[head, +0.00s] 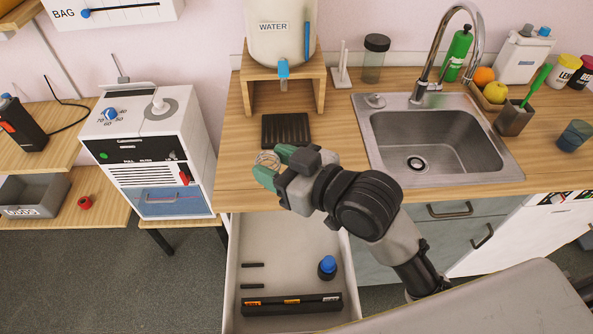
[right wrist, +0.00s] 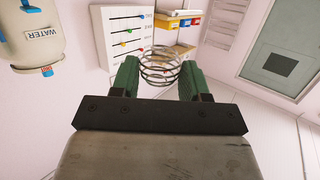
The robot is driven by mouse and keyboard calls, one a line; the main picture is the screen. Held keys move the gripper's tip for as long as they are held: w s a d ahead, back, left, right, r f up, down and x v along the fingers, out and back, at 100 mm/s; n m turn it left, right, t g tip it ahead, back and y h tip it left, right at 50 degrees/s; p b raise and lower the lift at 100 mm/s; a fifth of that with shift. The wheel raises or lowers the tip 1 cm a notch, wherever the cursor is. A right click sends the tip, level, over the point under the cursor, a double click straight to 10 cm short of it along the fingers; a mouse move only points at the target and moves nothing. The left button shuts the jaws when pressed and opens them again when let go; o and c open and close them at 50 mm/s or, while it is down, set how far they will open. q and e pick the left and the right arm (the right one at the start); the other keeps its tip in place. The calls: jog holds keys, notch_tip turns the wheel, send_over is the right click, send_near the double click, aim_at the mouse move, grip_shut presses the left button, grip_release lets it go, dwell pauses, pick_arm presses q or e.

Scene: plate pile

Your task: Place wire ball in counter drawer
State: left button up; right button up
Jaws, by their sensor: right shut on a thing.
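The wire ball (head: 267,161) is a round cage of thin metal loops. My right gripper (head: 272,165), with green fingers, is shut on it above the counter's front edge. In the right wrist view the wire ball (right wrist: 160,66) sits between the two fingertips (right wrist: 160,75). The counter drawer (head: 232,275) is pulled open below the counter, and the gripper is above and behind its open area. In the drawer are a small dark bottle with a blue cap (head: 327,267) and a black strip with coloured labels (head: 291,305). My left gripper is not in view.
A black drip mat (head: 286,131) lies on the wooden counter (head: 233,160) under the water dispenser (head: 282,35). The sink (head: 440,145) is to the right. A white machine (head: 150,150) stands left of the drawer. The drawer's middle floor is mostly bare.

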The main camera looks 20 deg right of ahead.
jog(key=shift+w+a+n+g, duration=0.2)
jog(key=shift+a+n+g, duration=0.1)
jog(key=w+a+f+n+g+y, duration=0.3)
jog(key=f+n+g+y, duration=0.1)
jog(key=shift+w+a+f+g, duration=0.35)
jog(key=shift+g, duration=0.05)
jog(key=shift+d+n, duration=0.1)
jog(key=shift+n, duration=0.2)
jog(key=shift+s+d+n+g+y, duration=0.15)
jog(key=shift+d+n+g+y, duration=0.25)
jog(key=shift+n+g, duration=0.45)
jog(key=shift+s+d+n+g+y, duration=0.2)
jog(key=shift+d+n+g, duration=0.35)
jog(key=shift+g, duration=0.6)
jog(key=shift+s+d+n+g+y, duration=0.1)
jog(key=shift+d+n+g+y, duration=0.25)
jog(key=shift+n+g, duration=0.5)
jog(key=shift+s+d, duration=0.1)
jog(key=shift+d, duration=0.05)
